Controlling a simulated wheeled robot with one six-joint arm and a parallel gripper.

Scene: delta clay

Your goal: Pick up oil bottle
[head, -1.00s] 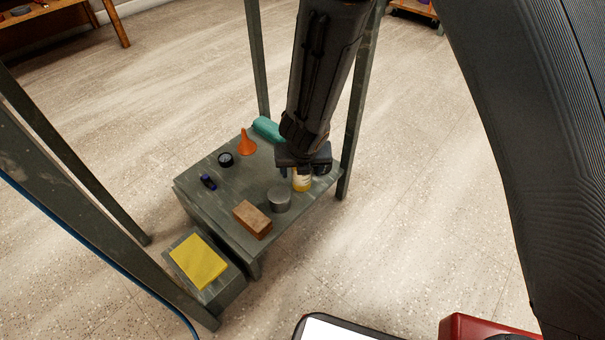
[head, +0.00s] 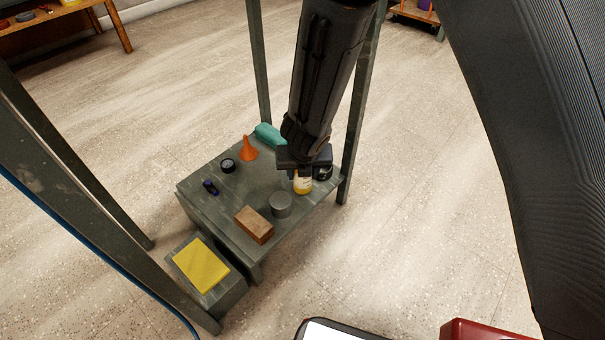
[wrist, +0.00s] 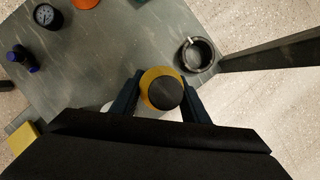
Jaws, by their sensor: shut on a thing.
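The oil bottle (head: 303,184) is small and yellow with a pale label. It is at the right side of the low grey shelf (head: 225,215). In the wrist view the oil bottle (wrist: 151,84) shows from above with a dark round cap, between two dark blue fingers. My gripper (head: 304,168) comes down on it from above and is shut on it. The gripper (wrist: 160,97) also shows in the wrist view, one finger on each side of the bottle. I cannot tell whether the bottle's base touches the shelf.
A grey cylinder (head: 281,204), a brown block (head: 254,225), an orange funnel (head: 249,150), a gauge (head: 228,165) and a teal item (head: 269,134) share the shelf. A grey post (head: 354,130) rises at its right corner.

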